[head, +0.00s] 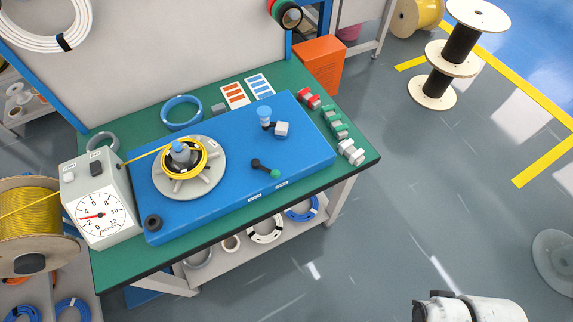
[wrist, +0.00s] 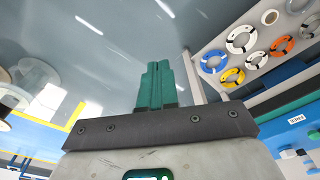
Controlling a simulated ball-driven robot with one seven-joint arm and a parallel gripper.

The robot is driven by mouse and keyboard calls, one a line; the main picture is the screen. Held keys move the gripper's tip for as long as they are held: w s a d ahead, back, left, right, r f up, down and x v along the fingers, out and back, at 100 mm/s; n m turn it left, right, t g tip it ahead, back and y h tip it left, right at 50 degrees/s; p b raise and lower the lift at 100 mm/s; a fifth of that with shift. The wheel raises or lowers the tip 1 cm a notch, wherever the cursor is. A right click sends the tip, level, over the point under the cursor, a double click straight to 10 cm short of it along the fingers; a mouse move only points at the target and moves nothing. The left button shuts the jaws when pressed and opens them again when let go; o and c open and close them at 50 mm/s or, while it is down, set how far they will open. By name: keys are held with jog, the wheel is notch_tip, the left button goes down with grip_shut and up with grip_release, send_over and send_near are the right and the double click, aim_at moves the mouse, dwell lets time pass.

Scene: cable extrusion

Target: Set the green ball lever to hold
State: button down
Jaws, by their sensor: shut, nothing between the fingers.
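The green ball lever (head: 265,168) is on top of the blue machine box (head: 215,205) on the bench. Its short black arm runs from a round black pivot at upper left to the green ball (head: 275,174) at lower right. Two small white labels (head: 255,197) lie on the box's front edge near it; their text is too small to read. My gripper (wrist: 155,80) shows in the wrist view with its green fingers shut together and nothing between them. It is over the grey floor, apart from the lever. The box's edge (wrist: 285,135) shows at right.
Below is a shelf with coils (head: 265,230). Open floor (head: 430,190) lies right of the bench.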

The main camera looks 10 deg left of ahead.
aim_at(267, 169)
jog(key=w+a+f+n+y+b, duration=0.1)
jog(key=w+a+n, duration=0.1)
jog(key=w+a, duration=0.35)
jog(key=w+a+f+n+y+b, duration=0.1)
jog(key=w+a+n+y, duration=0.15)
jog(key=w, duration=0.65)
jog(key=w+a+f+n+y+b, duration=0.1)
jog(key=w+a, duration=0.4)
jog(key=w, duration=0.3)
jog(key=w+a+r+n+g+y+b, duration=0.1)
jog(key=w+a+r+n, duration=0.2)
jog(key=w+a+r, duration=0.2)
jog(key=w+a+r+n+g+y+b, duration=0.1)
jog(key=w+a+r+n, duration=0.2)
jog(key=w, duration=0.7)
notch_tip(267, 169, up, 4)
jog(key=a, duration=0.2)
jog(key=shift+a+f, duration=0.2)
jog(key=shift+a, duration=0.2)
jog(key=shift+f+n, duration=0.15)
jog(key=shift+n, duration=0.1)
